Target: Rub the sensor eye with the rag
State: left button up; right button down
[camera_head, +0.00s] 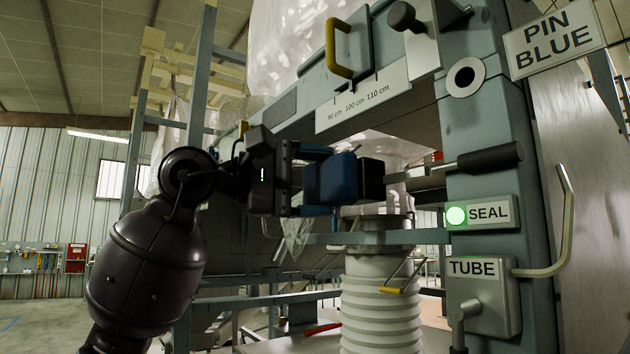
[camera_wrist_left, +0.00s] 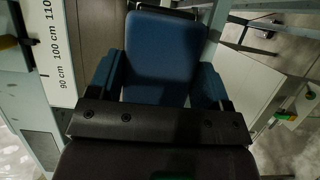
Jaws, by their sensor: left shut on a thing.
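My left gripper (camera_head: 322,180) reaches in from the left and is shut on a blue padded thing, which looks like the rag (camera_head: 338,178). In the left wrist view the rag (camera_wrist_left: 165,55) fills the space between the two fingers. A black box (camera_head: 371,180), possibly the sensor eye's housing, stands right at the rag's far side. I cannot tell whether they touch, and no lens face shows. A dark edge shows beyond the rag in the wrist view. My right gripper is not in view.
A white ribbed spout (camera_head: 382,310) stands below the gripper. A scale beam (camera_head: 362,96) with a yellow handle (camera_head: 338,48) is above.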

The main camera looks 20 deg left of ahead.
aim_at(338, 177)
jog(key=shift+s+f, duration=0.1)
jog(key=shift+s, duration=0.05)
pick_arm(q)
jog(key=shift+d, duration=0.15)
jog(key=shift+s+d, duration=1)
jog(key=shift+d, duration=0.2)
jog(key=shift+s+d, duration=0.2)
jog(key=shift+d, duration=0.1)
jog(key=shift+w+a, duration=0.1)
jog(key=shift+w+a, duration=0.8)
jog(key=shift+a, duration=0.15)
jog(key=shift+w+a, duration=0.4)
jog(key=shift+a, duration=0.15)
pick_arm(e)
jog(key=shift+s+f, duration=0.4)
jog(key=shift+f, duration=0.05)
